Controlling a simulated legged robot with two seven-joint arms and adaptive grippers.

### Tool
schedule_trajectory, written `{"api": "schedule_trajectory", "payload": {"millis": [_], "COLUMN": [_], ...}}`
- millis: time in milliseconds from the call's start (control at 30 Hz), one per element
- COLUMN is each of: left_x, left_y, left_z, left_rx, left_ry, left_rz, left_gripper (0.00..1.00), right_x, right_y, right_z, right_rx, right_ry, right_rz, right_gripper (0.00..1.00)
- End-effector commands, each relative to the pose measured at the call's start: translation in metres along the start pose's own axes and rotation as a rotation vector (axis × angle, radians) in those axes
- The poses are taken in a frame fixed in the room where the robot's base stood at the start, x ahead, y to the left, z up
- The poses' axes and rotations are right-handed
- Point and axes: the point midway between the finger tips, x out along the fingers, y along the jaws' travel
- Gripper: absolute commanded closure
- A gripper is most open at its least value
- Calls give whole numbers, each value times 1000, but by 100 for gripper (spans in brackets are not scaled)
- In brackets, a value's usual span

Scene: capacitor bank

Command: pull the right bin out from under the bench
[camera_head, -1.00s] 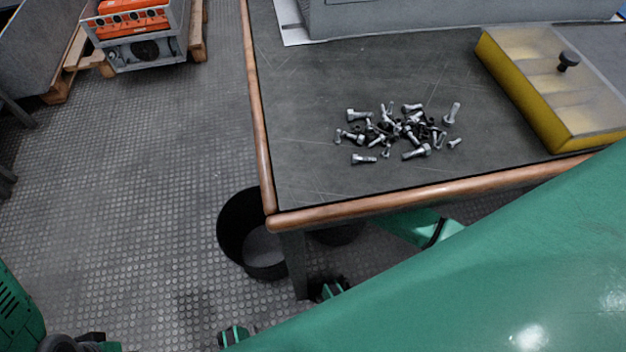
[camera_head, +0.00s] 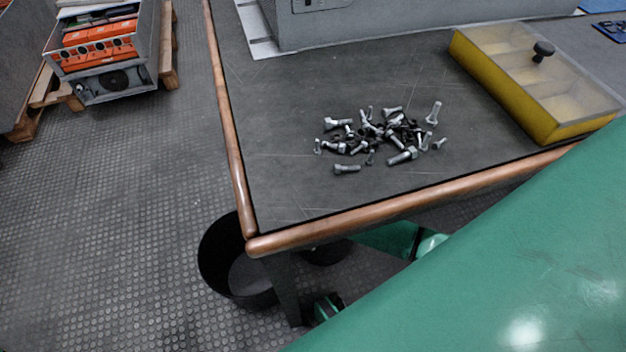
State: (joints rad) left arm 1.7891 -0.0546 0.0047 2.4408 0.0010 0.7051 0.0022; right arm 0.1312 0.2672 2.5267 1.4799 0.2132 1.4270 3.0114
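One black round bin (camera_head: 217,266) stands on the floor at the bench's near left corner, partly under the edge. The right bin (camera_head: 326,254) is farther under the bench; only a dark strip of it shows below the copper edge, between the bench leg and a green link of mine. A small green and black part (camera_head: 325,307), which looks like part of my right gripper, is low beside the bench leg. Its fingers cannot be made out, and whether it touches the right bin is hidden. My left gripper is out of view.
The bench (camera_head: 290,90) has a copper-coloured edge and a dark leg (camera_head: 284,288). Loose bolts (camera_head: 375,138) and a yellow lidded box (camera_head: 535,80) lie on top. An orange and grey unit (camera_head: 100,50) sits on a pallet at upper left. The studded floor (camera_head: 110,220) at left is clear.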

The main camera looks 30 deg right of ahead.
Motion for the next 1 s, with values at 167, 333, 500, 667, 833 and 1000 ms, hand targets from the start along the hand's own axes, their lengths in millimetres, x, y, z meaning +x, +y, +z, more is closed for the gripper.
{"api": "schedule_trajectory", "payload": {"millis": [167, 333, 500, 667, 833, 1000], "left_x": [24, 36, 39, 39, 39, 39], "left_y": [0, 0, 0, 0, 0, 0], "left_z": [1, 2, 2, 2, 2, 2], "left_rx": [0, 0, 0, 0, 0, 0], "left_ry": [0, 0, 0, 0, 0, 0], "left_rz": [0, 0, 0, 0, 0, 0], "left_gripper": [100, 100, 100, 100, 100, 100], "right_x": [38, 58, 65, 65, 65, 65], "right_y": [0, 0, 0, 0, 0, 0], "right_z": [0, 0, 0, 0, 0, 0], "right_rx": [0, 0, 0, 0, 0, 0], "right_ry": [-1, 0, 1, 1, 1, 1], "right_rz": [0, 0, 0, 0, 0, 0], "right_gripper": [72, 72, 72, 72, 82, 100]}}
